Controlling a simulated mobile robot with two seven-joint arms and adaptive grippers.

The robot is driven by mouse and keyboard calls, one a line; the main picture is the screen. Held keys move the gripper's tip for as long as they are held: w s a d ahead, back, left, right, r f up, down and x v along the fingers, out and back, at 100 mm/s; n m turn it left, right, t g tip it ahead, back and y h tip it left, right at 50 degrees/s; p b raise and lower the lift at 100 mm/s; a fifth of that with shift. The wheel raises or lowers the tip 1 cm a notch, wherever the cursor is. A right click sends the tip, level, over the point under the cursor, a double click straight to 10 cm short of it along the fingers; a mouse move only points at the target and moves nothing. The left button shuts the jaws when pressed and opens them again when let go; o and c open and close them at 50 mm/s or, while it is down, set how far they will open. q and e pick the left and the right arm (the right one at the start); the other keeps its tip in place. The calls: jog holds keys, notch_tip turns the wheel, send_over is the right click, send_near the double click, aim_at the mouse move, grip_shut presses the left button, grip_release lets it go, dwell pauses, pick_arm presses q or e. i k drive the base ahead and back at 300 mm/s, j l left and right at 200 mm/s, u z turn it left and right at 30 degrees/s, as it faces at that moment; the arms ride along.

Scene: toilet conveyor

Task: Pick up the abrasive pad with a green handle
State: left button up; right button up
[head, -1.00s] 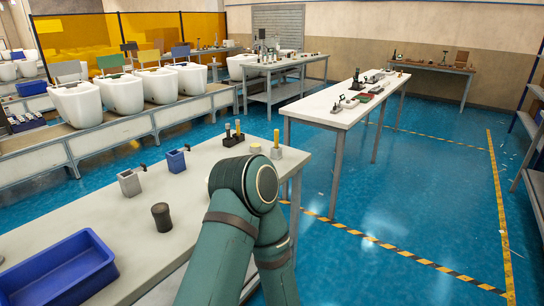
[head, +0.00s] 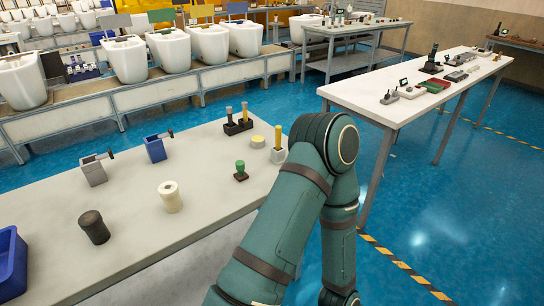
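The abrasive pad with a green handle (head: 240,170) stands on the grey-white table (head: 130,240) in the head view. It has a rounded green knob on a small dark base. It stands upright and apart from the things around it. My teal arm, bent at the elbow, rises just to its right and covers the table's right end. Neither of my grippers shows in this view.
Near the pad are a cream cylinder (head: 170,196), a dark cylinder (head: 93,227), a yellow round piece (head: 258,142), a yellow-handled tool (head: 278,143), a dark rack (head: 238,127), a blue holder (head: 155,149) and a grey holder (head: 94,171). A blue bin (head: 12,262) is at left.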

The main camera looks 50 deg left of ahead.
aim_at(240, 175)
jog(key=i, duration=0.7)
jog(key=i+l+u, duration=0.15)
jog(key=i, duration=0.55)
jog(key=i+u, duration=0.15)
jog(key=u, duration=1.35)
